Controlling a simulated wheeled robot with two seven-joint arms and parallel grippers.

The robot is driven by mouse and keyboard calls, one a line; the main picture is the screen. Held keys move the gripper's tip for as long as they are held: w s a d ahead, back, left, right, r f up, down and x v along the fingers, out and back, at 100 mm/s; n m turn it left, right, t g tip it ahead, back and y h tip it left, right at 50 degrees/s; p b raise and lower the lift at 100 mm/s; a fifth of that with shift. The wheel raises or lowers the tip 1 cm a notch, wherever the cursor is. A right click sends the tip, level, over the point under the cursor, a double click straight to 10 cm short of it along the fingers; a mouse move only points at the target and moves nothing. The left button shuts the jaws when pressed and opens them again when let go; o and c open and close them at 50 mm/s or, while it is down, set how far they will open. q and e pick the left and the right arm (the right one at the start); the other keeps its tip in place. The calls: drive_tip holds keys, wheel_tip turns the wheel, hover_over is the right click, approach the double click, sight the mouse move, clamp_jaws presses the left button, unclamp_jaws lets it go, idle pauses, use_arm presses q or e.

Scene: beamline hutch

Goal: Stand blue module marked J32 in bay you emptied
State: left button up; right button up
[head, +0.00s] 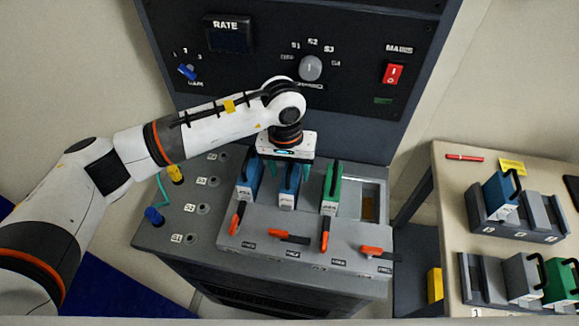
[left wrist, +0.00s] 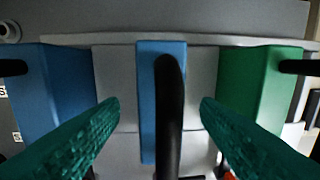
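A blue module (head: 289,186) with a black handle stands in the second bay of the grey bench rack (head: 235,240). My left gripper (head: 289,172) is over this module, pointing down. In the left wrist view its teal fingers (left wrist: 160,104) are spread on either side of the module (left wrist: 148,110) and its handle, with gaps on both sides. Another blue module (head: 249,182) stands in the first bay and a green module (head: 331,188) in the third. The fourth bay (head: 368,204) is empty. The module labels are too small to read. My right gripper is out of view.
Orange levers line the rack front; the second (head: 288,237) and fourth (head: 372,251) lie sideways, the others point forward. A side table (head: 455,190) at right carries two racks, one with a blue module (head: 500,195), one with grey and green modules. A control panel (head: 345,95) rises behind.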

use_arm(q)
drive_tip(key=shift+r, duration=0.35)
wheel_tip(320, 180, up, 11)
drive_tip(key=b, duration=0.4)
drive_tip(key=shift+a+r, duration=0.15)
drive_tip(key=shift+a, duration=0.25)
